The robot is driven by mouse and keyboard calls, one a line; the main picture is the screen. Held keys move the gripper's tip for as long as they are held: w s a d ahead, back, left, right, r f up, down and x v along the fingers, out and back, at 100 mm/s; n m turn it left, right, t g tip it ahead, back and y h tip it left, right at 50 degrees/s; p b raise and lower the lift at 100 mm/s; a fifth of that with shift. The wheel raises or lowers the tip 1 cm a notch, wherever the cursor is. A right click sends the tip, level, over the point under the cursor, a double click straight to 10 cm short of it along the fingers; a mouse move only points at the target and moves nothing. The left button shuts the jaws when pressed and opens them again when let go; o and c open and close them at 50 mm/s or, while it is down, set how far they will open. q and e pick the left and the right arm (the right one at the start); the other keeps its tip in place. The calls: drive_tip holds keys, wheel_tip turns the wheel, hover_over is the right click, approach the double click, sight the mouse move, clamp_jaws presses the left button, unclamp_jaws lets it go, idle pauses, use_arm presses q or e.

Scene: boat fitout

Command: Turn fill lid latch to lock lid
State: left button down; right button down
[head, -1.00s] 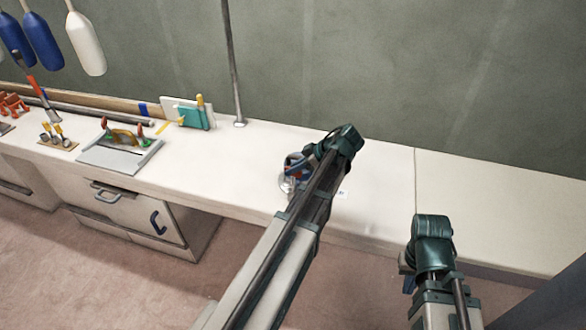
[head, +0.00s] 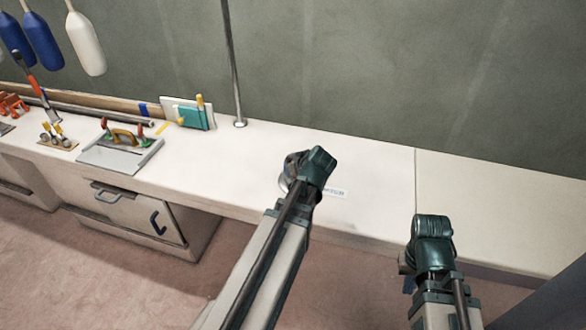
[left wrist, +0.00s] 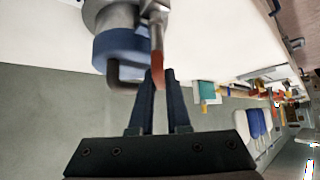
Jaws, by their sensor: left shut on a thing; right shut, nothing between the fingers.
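The fill lid (left wrist: 122,48) is a round blue cap on a grey metal fitting, seen close up in the left wrist view. A dark bent handle sits on its near side. The latch (left wrist: 158,50) is a metal lever with an orange-red tip beside the lid. My left gripper (left wrist: 161,76) is shut on the latch at this tip. In the head view, my left arm hides most of the fitting (head: 287,180) on the white counter. My right gripper (head: 408,284) is shut and empty, in front of the counter at the right.
The white counter (head: 380,195) is clear right of the fitting, apart from a small label (head: 335,192). A metal pole (head: 235,80) stands behind. A grey tray (head: 118,158) with tools and a teal book (head: 194,115) are at the left.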

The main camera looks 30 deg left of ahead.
use_arm(q)
drive_tip(key=m+t+h, duration=0.2)
drive_tip(key=m, duration=0.2)
drive_tip(key=shift+s, duration=0.1)
drive_tip(key=shift+m+t+h, duration=0.7)
drive_tip(key=shift+m+h, duration=0.5)
drive_tip(key=shift+m, duration=0.4)
drive_tip(key=c, duration=0.9)
unclamp_jaws()
drive_tip(key=shift+r, duration=0.15)
